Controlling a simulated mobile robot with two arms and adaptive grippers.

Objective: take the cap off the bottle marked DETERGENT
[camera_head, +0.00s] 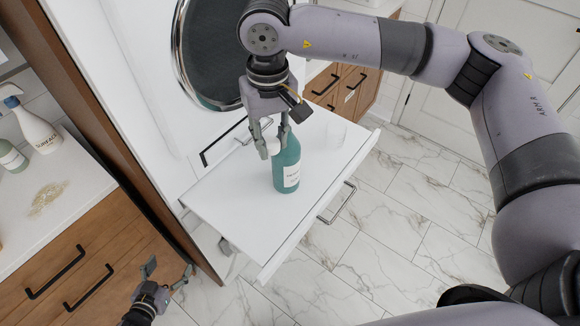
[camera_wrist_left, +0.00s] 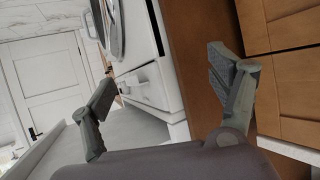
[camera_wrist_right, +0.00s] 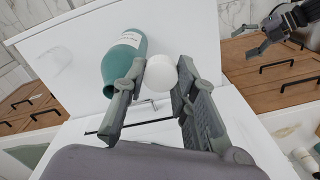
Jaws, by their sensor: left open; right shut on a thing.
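A teal bottle (camera_head: 288,168) with a white label stands upright on a white pull-out surface (camera_head: 232,200); its label text is too small to read for certain. In the right wrist view the bottle (camera_wrist_right: 126,56) shows its neck with a dark open end and no cap on it. My right gripper (camera_head: 272,142) is beside the bottle's neck, shut on a round white cap (camera_wrist_right: 161,76), which is apart from the neck. My left gripper (camera_head: 168,272) is open and empty, low in front of the wooden drawers; its spread fingers also show in the left wrist view (camera_wrist_left: 162,75).
A clear glass (camera_head: 335,133) stands on the white surface, right of the bottle. A white spray bottle (camera_head: 36,126) and a green bottle (camera_head: 11,156) stand on the left counter (camera_head: 70,190). A round dark appliance door (camera_head: 212,55) is behind. Marble floor is clear at right.

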